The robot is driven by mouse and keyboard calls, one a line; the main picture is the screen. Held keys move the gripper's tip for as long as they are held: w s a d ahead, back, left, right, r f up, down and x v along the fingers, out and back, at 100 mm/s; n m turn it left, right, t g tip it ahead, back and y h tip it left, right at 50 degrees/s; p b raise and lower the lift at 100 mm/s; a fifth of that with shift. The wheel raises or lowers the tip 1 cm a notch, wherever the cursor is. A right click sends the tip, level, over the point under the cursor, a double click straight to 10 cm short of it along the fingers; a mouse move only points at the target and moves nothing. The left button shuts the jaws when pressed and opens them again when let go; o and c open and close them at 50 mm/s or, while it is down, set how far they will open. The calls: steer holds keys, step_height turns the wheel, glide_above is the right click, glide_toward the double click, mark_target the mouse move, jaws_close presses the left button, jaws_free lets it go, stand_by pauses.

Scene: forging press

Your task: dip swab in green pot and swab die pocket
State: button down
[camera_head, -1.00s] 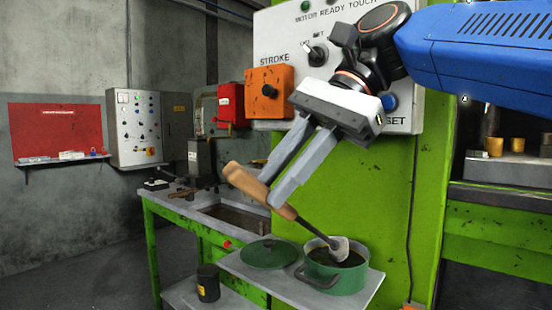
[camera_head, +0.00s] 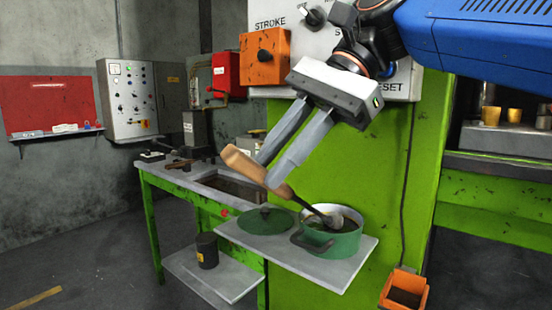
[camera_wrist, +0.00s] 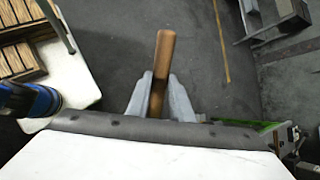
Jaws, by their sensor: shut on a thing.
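My gripper (camera_head: 278,165) is shut on the wooden handle of the swab (camera_head: 240,163). The handle also shows between the fingers in the wrist view (camera_wrist: 163,58). The pot is open, with dark contents. I cannot tell whether the head touches the contents. The pot's green lid (camera_head: 254,228) lies to its left on the same grey shelf. The die pocket cannot be made out in these views.
The grey shelf (camera_head: 345,272) juts from the green press frame (camera_head: 375,185). A green bench (camera_head: 150,185) stands behind at left, with a dark can (camera_head: 207,251) on a low shelf. An orange bin (camera_head: 404,290) is at lower right.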

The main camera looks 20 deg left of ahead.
steer(key=shift+f, duration=0.45)
stand_by(1.6)
steer(key=shift+r, duration=0.1)
steer(key=shift+r, duration=3.7)
steer(key=shift+r, duration=1.5)
